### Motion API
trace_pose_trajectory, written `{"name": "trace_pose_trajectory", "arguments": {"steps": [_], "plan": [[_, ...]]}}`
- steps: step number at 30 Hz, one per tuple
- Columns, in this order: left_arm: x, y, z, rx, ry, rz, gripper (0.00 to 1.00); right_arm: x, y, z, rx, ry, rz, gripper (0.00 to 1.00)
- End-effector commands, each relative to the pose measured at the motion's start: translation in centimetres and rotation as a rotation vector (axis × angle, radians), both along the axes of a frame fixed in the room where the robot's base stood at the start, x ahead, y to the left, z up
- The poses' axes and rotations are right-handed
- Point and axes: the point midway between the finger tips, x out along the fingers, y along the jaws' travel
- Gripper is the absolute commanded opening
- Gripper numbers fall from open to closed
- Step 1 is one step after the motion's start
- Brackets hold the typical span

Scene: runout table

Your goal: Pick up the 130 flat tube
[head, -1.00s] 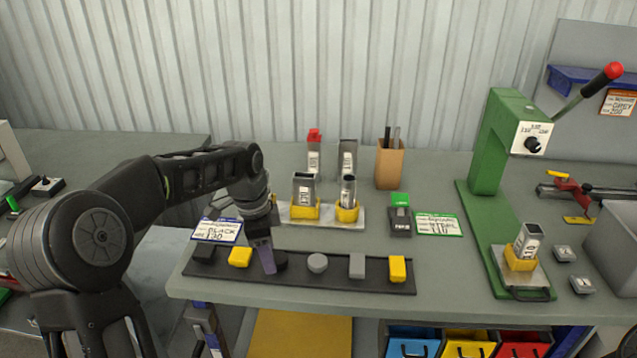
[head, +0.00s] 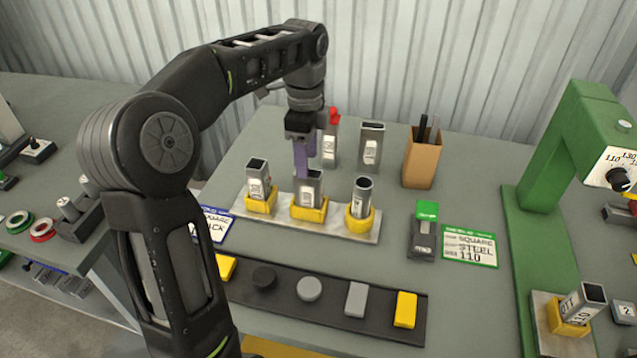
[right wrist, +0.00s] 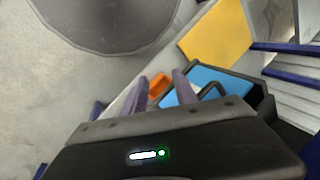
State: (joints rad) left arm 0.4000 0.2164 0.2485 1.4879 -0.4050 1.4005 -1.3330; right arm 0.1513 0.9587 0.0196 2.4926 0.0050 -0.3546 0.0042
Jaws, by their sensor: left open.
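A steel tube (head: 311,191) with a wide opening stands upright in the middle yellow holder of a pale rack (head: 335,225). A square tube (head: 259,181) stands in the left holder and a round tube (head: 362,191) in the right one. I cannot read their sizes, so I cannot tell which is the 130 flat tube. My left gripper (head: 304,168) is open, pointing down at the middle tube; its purple fingers overlap the tube's top edge in the head view. Contact is unclear. My right gripper (right wrist: 160,88) is open and empty, away from the tubes.
A pen box (head: 422,160) and a green press (head: 548,170) are to the right. A dark strip of caps (head: 330,302) lies in front. Blue bins (right wrist: 218,80) show in the right wrist view.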

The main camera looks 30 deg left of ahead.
Motion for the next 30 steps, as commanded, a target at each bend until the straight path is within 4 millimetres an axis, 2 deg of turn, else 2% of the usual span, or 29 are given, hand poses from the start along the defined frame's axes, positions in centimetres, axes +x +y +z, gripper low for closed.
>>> {"name": "trace_pose_trajectory", "arguments": {"steps": [8, 15, 26, 30], "plan": [[0.0, 0.0, -0.2, 0.000, 0.001, 0.000, 0.53, 0.0, 0.0, 0.0, 0.000, 0.001, 0.000, 0.34], [0.0, 0.0, -2.4, -0.001, 0.002, 0.001, 0.53, 0.0, 0.0, 0.2, -0.001, 0.001, 0.000, 0.34], [0.0, -0.1, -2.8, -0.001, 0.000, 0.000, 0.53, 0.0, 0.0, 0.3, -0.001, 0.001, -0.001, 0.34], [0.0, -0.2, -4.0, -0.002, 0.003, 0.001, 0.53, -0.1, 0.0, 0.8, -0.002, 0.003, -0.001, 0.34]]}}
